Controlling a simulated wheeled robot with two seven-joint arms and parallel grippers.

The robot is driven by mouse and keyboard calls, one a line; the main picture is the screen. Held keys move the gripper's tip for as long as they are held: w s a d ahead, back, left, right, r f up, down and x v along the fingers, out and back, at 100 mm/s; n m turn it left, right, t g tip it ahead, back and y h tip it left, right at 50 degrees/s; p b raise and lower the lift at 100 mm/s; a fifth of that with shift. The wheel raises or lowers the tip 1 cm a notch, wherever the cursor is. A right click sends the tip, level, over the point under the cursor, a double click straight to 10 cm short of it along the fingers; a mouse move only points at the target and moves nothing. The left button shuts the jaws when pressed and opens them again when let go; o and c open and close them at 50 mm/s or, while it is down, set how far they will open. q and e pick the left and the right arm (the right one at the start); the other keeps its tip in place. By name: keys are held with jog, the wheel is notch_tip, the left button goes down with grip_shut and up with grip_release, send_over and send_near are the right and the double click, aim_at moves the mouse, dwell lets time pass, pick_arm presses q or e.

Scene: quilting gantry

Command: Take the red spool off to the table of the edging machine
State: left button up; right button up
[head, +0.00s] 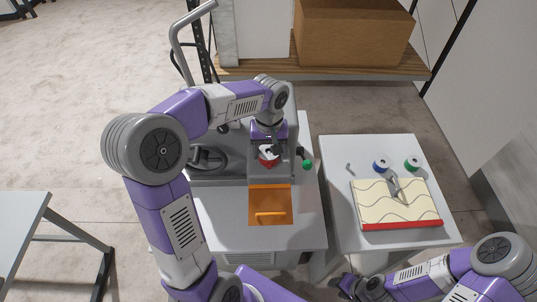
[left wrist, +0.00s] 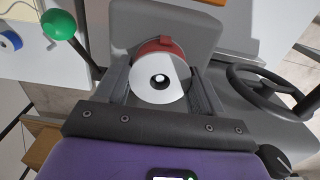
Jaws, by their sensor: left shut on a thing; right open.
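The red spool (head: 268,159), with a white round end face, is at the grey edging machine (head: 218,164). In the left wrist view the spool (left wrist: 147,92) sits between my two fingers, in front of a grey machine part. My left gripper (head: 268,148) is shut on it from above. I cannot tell whether the spool is still on its pin. The machine's table (head: 222,224) is pale grey, with bare room at its front left. My right gripper (head: 347,284) is open and empty at the bottom, away from the machine.
An orange cover with a handle (head: 270,203) lies in front of the spool. A green-knobbed lever (head: 307,164) and a handwheel (head: 207,158) flank it.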

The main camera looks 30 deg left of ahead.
pick_arm(q)
jog(key=shift+r+p, duration=2.15)
jog(key=shift+r, duration=0.5)
